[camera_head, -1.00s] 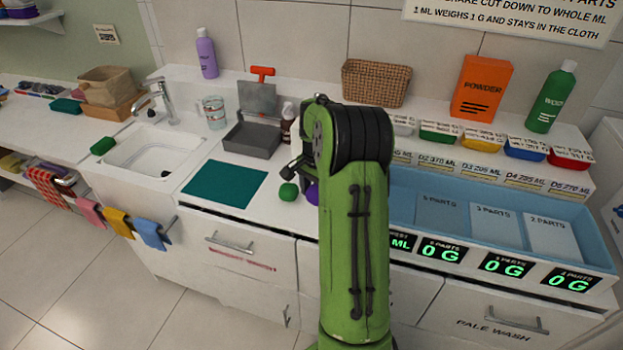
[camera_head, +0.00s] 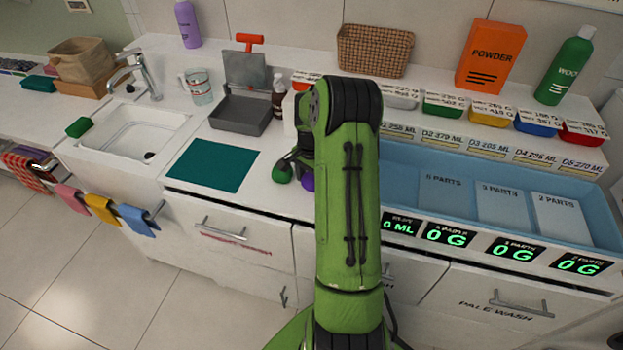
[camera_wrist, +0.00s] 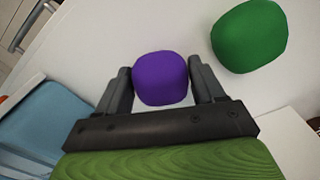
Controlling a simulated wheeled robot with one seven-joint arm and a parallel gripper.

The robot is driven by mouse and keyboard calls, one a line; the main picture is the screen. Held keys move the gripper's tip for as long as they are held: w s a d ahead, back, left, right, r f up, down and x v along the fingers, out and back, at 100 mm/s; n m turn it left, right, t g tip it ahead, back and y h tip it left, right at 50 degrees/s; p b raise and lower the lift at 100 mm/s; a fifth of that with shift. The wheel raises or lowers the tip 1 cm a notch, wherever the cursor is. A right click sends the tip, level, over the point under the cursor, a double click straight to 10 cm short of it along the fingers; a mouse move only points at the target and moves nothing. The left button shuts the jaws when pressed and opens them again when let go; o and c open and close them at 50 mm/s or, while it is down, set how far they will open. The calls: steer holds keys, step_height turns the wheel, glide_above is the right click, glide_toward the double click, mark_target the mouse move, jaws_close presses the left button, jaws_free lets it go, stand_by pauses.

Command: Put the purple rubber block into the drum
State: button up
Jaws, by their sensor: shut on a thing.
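The purple rubber block (camera_wrist: 160,78) sits between the two fingers of my gripper (camera_wrist: 162,84) in the wrist view, and the fingers are shut on it. In the head view a small part of the purple block (camera_head: 308,181) shows at the left edge of my green arm, low over the white counter; most of it is hidden. I cannot tell whether it still touches the counter. A green block (camera_wrist: 249,36) lies beside it, apart from the fingers; it also shows in the head view (camera_head: 282,173). I cannot make out a drum.
A teal mat (camera_head: 212,165) lies left of the blocks. A grey tray (camera_head: 241,113) and a dark brown bottle (camera_head: 279,98) stand behind. A blue basin (camera_head: 420,190) with labelled sections is at the right. The sink (camera_head: 133,130) is at the left.

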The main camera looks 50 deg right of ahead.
steer(key=shift+f, duration=0.1)
steer(key=o, duration=1)
steer(key=shift+c, duration=0.2)
